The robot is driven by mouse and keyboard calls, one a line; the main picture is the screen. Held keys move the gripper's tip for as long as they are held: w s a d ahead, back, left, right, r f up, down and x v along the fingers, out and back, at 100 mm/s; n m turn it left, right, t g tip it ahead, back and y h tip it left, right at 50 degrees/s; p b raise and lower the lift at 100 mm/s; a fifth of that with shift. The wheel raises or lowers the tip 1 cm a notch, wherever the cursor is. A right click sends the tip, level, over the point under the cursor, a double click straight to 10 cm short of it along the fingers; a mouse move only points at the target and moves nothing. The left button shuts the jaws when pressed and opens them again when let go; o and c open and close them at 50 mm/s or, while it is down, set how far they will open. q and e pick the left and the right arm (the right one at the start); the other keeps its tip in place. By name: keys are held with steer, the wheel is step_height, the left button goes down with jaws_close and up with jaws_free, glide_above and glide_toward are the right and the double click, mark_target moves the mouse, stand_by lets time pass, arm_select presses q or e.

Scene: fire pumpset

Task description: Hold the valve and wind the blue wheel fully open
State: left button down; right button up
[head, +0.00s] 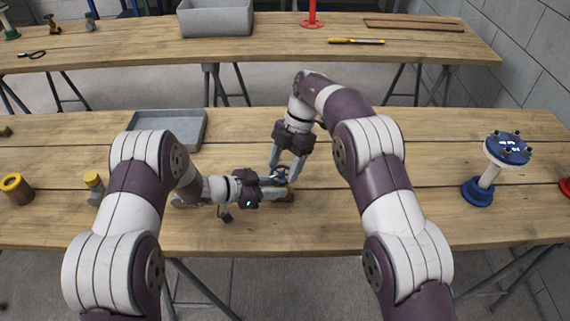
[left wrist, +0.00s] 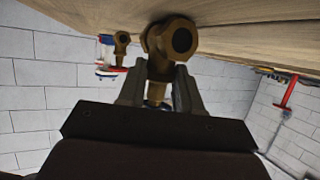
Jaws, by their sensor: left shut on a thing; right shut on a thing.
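The brass valve (left wrist: 172,42) shows in the left wrist view between the fingers of my left gripper (left wrist: 158,88), with a hex-shaped port facing the camera. In the head view my left gripper (head: 276,191) comes in from the left, low over the near table, shut on the valve. The blue wheel (head: 280,172) is a small dark blue shape at the valve's top. My right gripper (head: 285,168) reaches down from above and is shut on the wheel. The fingers hide much of the wheel and valve, so how far it is turned cannot be told.
The near wooden table (head: 340,225) holds a grey tray (head: 195,125) behind my left arm, yellow-topped fittings (head: 17,188) at left and a blue flanged stand (head: 490,172) at right. A far table (head: 290,50) carries a grey bin (head: 216,18).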

mark_target(284, 170)
steer(key=shift+w+n+g+h, duration=0.1)
steer(key=shift+n+g+h, duration=0.2)
steer(key=shift+n, duration=0.8)
steer(key=o, duration=1.1)
steer(key=shift+c, duration=0.2)
steer(key=shift+r, duration=0.15)
step_height(284, 170, up, 10)
